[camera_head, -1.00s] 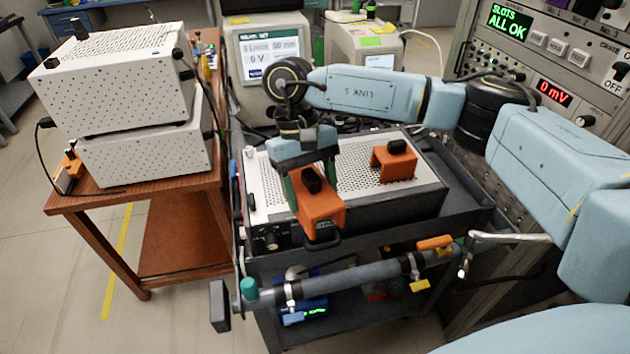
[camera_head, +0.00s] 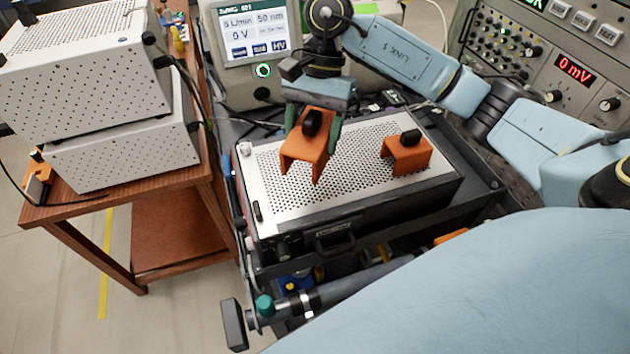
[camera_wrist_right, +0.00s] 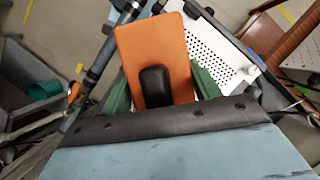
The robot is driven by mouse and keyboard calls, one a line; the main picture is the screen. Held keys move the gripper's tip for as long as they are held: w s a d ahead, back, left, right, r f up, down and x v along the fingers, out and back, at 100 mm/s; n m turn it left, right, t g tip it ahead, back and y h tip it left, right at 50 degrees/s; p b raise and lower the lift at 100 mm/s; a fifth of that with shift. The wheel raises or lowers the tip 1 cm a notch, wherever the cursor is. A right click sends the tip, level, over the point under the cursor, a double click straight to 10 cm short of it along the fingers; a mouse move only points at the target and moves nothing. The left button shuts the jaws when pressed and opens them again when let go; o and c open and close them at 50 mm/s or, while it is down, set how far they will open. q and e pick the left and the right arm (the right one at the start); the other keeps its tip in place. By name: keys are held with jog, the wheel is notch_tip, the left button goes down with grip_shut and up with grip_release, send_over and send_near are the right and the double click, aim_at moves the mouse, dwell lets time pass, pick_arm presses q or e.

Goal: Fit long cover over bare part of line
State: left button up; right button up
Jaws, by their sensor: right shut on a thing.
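My right gripper (camera_head: 312,130) is shut on an orange, channel-shaped cover (camera_head: 303,158) by its black knob. It holds the cover over the left part of a perforated metal box. In the right wrist view, the cover (camera_wrist_right: 153,45) lies between the green fingers. The line is a grey pipe (camera_head: 345,287) with a teal cap (camera_head: 265,305) at the cart's front; my large blue arm part hides its right portion, so the bare part cannot be made out. A shorter orange cover (camera_head: 408,156) stands on the box. My left gripper is not in view.
The perforated box (camera_head: 352,140) sits on a dark cart. A wooden table (camera_head: 160,190) with stacked white boxes (camera_head: 80,90) stands left. A display unit (camera_head: 252,40) is behind, and an instrument rack (camera_head: 560,80) is at the right.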

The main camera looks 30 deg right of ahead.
jog(key=shift+d+m, duration=0.25)
jog(key=shift+m, duration=0.05)
jog(key=shift+d+f+p, duration=0.1)
jog(key=shift+f+p, duration=0.35)
jog(key=shift+f, duration=4.4)
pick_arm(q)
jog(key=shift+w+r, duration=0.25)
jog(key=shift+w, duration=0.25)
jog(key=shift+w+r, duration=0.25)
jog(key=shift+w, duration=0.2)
pick_arm(e)
jog(key=shift+f, duration=0.1)
jog(key=o, duration=1.1)
jog(key=shift+c, duration=0.2)
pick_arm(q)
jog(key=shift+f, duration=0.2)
